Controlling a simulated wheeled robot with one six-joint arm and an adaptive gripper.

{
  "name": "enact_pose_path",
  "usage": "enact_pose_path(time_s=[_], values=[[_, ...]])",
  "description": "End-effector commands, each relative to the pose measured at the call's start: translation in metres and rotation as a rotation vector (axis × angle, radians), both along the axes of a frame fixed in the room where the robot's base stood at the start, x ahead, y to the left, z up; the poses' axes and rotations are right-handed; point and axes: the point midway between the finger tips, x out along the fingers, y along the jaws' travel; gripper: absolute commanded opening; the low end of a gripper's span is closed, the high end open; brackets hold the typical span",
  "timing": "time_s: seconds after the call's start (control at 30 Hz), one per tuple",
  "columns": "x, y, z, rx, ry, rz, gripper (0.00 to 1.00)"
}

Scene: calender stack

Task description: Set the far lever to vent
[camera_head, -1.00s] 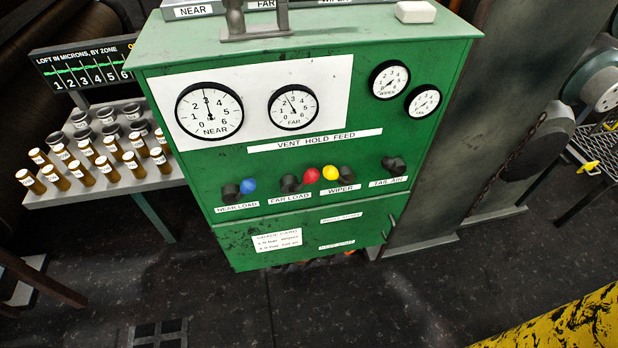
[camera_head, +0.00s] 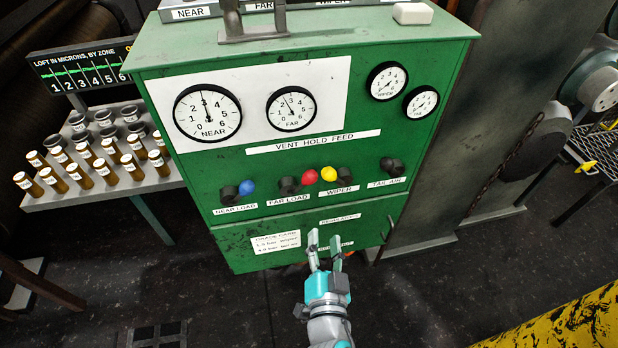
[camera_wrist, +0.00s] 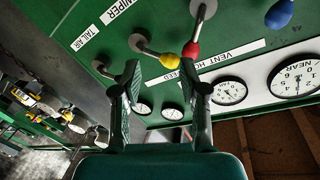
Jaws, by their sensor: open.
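The far load lever has a red knob (camera_head: 309,177) and a dark hub (camera_head: 289,185) on the green cabinet front (camera_head: 215,170). Its knob points right and slightly up, close to the yellow wiper knob (camera_head: 328,174). A strip above the levers reads VENT HOLD FEED (camera_head: 313,142). My gripper (camera_head: 324,240) is open and empty, below and in front of the levers in the head view. In the wrist view my fingers (camera_wrist: 160,75) are apart, with the red knob (camera_wrist: 191,50) and yellow knob (camera_wrist: 167,60) beyond them. Contact is not visible.
The blue near load knob (camera_head: 247,187) is left of the far lever, and the tail air lever (camera_head: 392,166) is right. The FAR gauge (camera_head: 291,108) sits above. A rack of brown vials (camera_head: 110,165) stands left. A yellow-black surface (camera_head: 570,325) lies lower right.

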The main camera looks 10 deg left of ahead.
Motion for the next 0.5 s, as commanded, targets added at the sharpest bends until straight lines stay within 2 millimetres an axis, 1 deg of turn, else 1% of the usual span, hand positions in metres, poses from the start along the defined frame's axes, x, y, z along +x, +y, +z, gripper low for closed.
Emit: enact_pose_path(time_s=[0.03, 0.1, 0.2, 0.3, 0.37, 0.5], values=[[0.007, 0.013, 0.013, 0.036, -0.018, -0.008, 0.43], [0.014, 0.024, 0.026, 0.080, -0.035, -0.026, 0.43], [0.020, 0.034, 0.040, 0.129, -0.051, -0.045, 0.43], [0.023, 0.039, 0.047, 0.154, -0.060, -0.056, 0.43], [0.026, 0.040, 0.048, 0.161, -0.061, -0.060, 0.43], [0.038, 0.041, 0.049, 0.163, -0.062, -0.061, 0.43]])
